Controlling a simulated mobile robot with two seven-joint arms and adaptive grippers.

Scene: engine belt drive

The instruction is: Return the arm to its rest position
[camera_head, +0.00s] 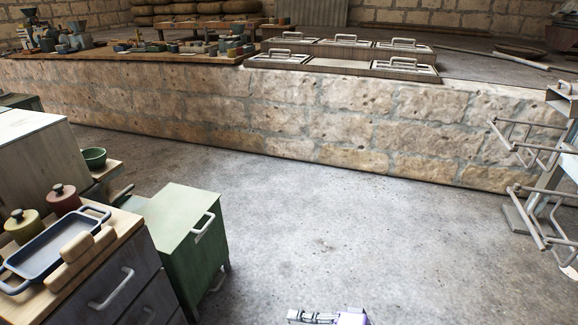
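Part of one of my grippers (312,317) shows at the bottom edge, right of the middle. Its grey finger part points left and its purple body (352,318) is on the right, so it seems to be my right one. Most of it is cut off by the frame, and I cannot tell whether it is open or shut. Nothing is seen held in the visible part. It appears over bare floor. My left gripper is not in view. No engine belt drive can be made out.
A green cabinet (183,240) and a drawer unit (100,285) with a blue tray (48,245) stand at left. A stone ledge (300,115) crosses the back, bearing metal lids (405,65) and small items. A metal rack (535,185) stands at right. The middle floor (340,235) is clear.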

